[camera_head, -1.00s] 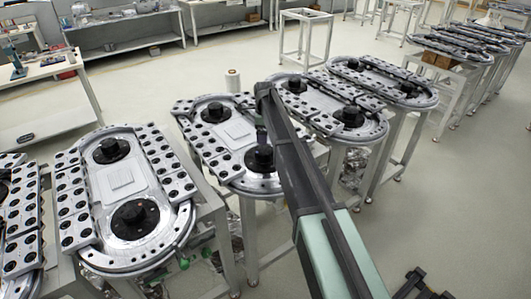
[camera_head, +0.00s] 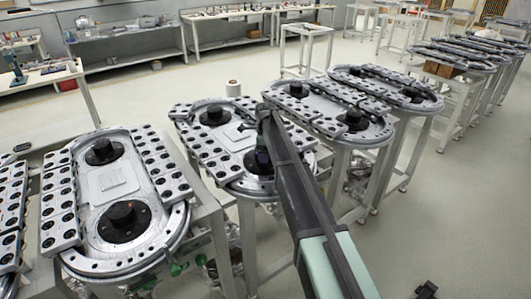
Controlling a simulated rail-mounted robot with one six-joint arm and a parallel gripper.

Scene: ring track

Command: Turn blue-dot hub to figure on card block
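The ring track in the middle (camera_head: 183,112) is an oval of metal segments with round holes. My gripper (camera_head: 262,160) points down over the near-end hub, small and dark. Its fingers cannot be told apart, and contact with the hub cannot be judged. No blue dot can be made out on any hub.
A similar ring track (camera_head: 68,254) stands at the left with two black hubs (camera_head: 104,151) (camera_head: 123,222) and a pale block (camera_head: 113,180). Another track (camera_head: 372,138) stands close at the right. A white spool (camera_head: 233,88) is behind.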

